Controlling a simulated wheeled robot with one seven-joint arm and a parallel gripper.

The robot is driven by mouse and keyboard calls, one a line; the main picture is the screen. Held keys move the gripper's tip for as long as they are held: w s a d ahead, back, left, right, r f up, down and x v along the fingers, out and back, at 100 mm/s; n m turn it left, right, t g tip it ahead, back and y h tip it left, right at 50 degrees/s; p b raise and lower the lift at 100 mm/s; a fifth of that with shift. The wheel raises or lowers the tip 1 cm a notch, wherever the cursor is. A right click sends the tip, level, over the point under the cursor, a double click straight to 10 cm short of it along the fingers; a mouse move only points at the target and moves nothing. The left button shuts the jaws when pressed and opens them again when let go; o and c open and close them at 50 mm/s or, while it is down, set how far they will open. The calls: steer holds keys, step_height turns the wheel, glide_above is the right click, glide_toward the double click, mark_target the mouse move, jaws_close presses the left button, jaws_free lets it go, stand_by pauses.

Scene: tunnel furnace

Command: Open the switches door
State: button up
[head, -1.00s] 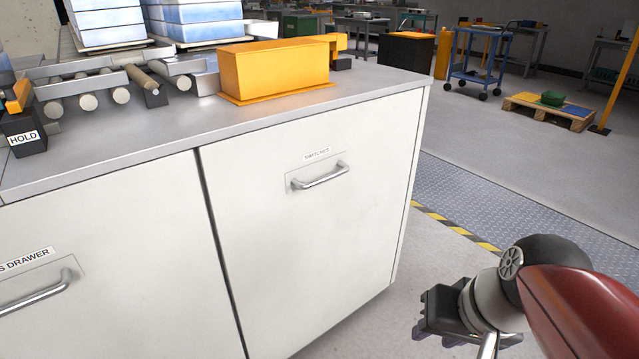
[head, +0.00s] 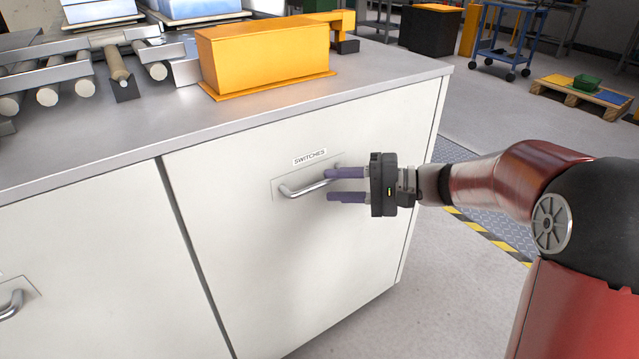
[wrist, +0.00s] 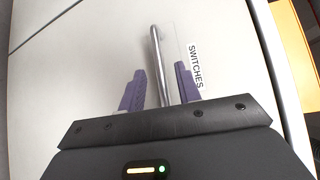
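The switches door (head: 290,250) is a white cabinet front, shut flush, with a "SWITCHES" label near its top. Its metal bar handle (head: 302,189) sits just below the label. My gripper (head: 338,184) is at the right end of the handle, coming in from the right. Its two purple fingers are apart, one higher and one lower. In the wrist view the handle (wrist: 158,65) runs between the open fingers (wrist: 160,92), with gaps beside it, and the label (wrist: 195,67) is to the right.
A yellow box (head: 262,55) stands on the grey countertop (head: 120,130) above the door. Another cabinet front with a handle (head: 10,305) is at the left. Open floor (head: 445,270) lies right of the cabinet.

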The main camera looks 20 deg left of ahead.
mark_target(324, 186)
steer(key=shift+s+a+f, duration=0.1)
steer(key=shift+a+f, duration=0.05)
steer(key=shift+a, duration=0.9)
steer(key=shift+s+a+f, duration=0.1)
steer(key=shift+a+f, duration=0.05)
steer(key=shift+a, duration=0.85)
jaws_close()
